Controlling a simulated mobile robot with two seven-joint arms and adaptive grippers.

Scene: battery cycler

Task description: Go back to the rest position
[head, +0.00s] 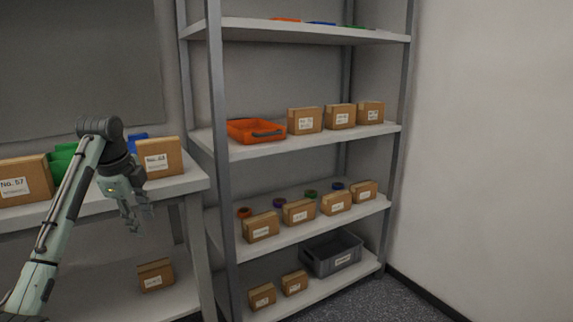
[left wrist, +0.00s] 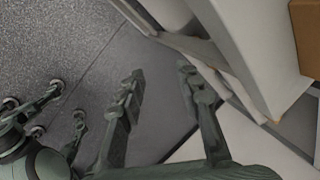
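My left gripper (head: 141,212) hangs at the left of the head view, in front of the right end of a white workbench (head: 192,183). Its fingers point down and to the right. In the left wrist view the two fingers (left wrist: 160,88) are spread apart with nothing between them, and the grey floor (left wrist: 60,50) shows past them. My right gripper is not in the head view.
A grey metal shelf rack (head: 217,120) stands right of the bench, holding cardboard boxes (head: 304,120), an orange tray (head: 256,131) and a grey crate (head: 331,254). A numbered box (head: 159,157) sits on the bench close behind my left arm. Carpeted floor (head: 385,300) is clear at right.

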